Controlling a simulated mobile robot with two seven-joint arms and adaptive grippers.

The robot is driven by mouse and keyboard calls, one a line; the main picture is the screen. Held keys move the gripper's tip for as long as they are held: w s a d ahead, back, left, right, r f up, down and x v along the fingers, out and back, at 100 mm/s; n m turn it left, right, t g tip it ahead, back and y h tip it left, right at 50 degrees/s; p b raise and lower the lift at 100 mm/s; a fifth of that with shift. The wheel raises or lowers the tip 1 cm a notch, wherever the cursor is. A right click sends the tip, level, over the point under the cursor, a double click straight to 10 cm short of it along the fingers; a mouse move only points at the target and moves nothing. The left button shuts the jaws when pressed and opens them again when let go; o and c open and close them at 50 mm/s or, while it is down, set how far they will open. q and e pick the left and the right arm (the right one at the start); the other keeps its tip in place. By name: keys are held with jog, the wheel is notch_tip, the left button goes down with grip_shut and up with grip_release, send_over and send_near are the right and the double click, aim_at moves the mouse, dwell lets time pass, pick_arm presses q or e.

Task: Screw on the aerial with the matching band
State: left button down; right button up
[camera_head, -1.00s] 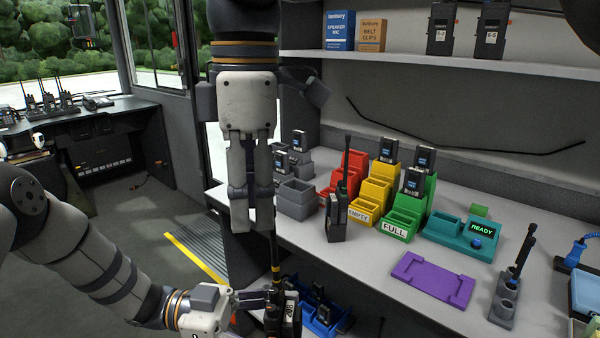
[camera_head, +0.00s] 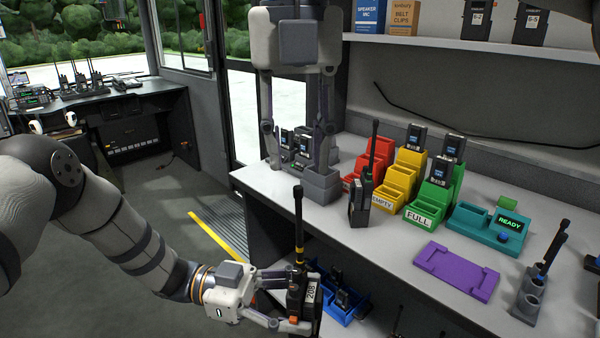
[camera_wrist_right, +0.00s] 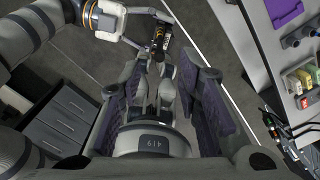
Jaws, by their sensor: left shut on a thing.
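My left gripper (camera_head: 290,300) is shut on a black handheld radio (camera_head: 309,298) with a white number label and holds it upright in front of the bench. A black aerial (camera_head: 298,225) with a yellow band near its base stands upright on the radio's top; how tightly it is seated I cannot tell. My right gripper (camera_head: 295,170) points down above and behind the aerial, fingers spread, with nothing between them. In the right wrist view the held radio (camera_wrist_right: 159,40) shows beyond the right fingers. More dark aerials (camera_head: 554,250) stand in a grey holder (camera_head: 526,300) at right.
Another radio with an aerial (camera_head: 360,200) stands on the bench. Red, yellow and green stepped racks (camera_head: 432,200), a teal READY unit (camera_head: 490,228) and a purple tray (camera_head: 457,270) are behind. A blue bin (camera_head: 340,310) sits below the bench edge.

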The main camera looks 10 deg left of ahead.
notch_tip(320, 180, down, 11)
jog(key=shift+d, duration=0.1)
jog(key=shift+c, duration=0.5)
grip_shut()
